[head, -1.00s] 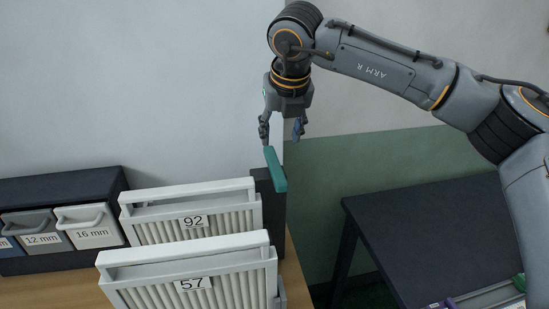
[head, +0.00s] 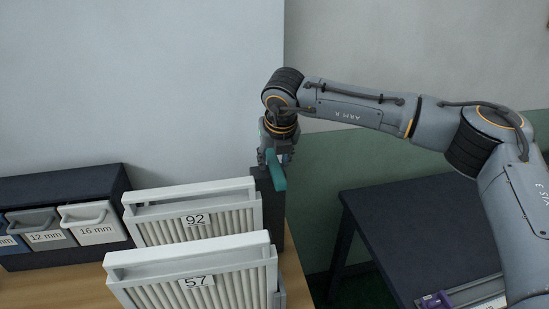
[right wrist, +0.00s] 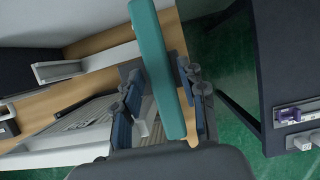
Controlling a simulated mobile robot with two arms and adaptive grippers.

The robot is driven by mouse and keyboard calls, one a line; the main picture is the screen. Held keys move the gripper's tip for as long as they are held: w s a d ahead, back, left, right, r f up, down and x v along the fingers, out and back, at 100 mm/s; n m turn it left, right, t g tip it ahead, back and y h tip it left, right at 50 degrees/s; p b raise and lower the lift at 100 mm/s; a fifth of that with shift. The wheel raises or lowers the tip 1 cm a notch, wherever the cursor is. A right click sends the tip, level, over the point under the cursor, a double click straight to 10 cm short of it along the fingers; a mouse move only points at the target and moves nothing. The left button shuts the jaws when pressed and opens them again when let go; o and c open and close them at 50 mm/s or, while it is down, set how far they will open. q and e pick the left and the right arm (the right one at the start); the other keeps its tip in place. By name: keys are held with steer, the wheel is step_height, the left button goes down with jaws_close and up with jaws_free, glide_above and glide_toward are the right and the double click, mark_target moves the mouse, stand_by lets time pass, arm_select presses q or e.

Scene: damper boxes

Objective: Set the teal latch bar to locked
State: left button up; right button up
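The teal latch bar (head: 276,170) sits on top of the dark post (head: 270,205) at the right end of the row of filter boxes. It slants slightly, its top leaning left in the head view. My right gripper (head: 274,157) is down at the bar's upper, far part, its fingers partly hidden by the bar. In the right wrist view the teal bar (right wrist: 160,65) runs lengthwise between the two fingers (right wrist: 168,95), one on each side. The fingers stand apart and look open; firm contact with the bar does not show. My left gripper is out of view.
White filter boxes marked 92 (head: 195,220) and 57 (head: 196,283) stand left of the post on a wooden table (head: 60,290). A dark drawer rack (head: 65,183) stands at far left. A dark table (head: 430,220) is at right, with a purple-ended item (head: 437,300).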

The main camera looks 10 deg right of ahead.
mark_target(258, 169)
jaws_close()
steer(key=shift+a+f, duration=0.1)
steer(key=shift+a, duration=0.1)
steer(key=a+b, duration=0.2)
steer(key=a, duration=0.1)
steer(key=shift+a+b, duration=0.15)
steer(key=shift+b, duration=0.2)
steer(key=shift+a, duration=0.2)
steer(key=shift+d, duration=0.15)
jaws_free()
steer(key=o, duration=0.3)
steer(key=shift+o, duration=0.4)
steer(key=shift+a, duration=0.3)
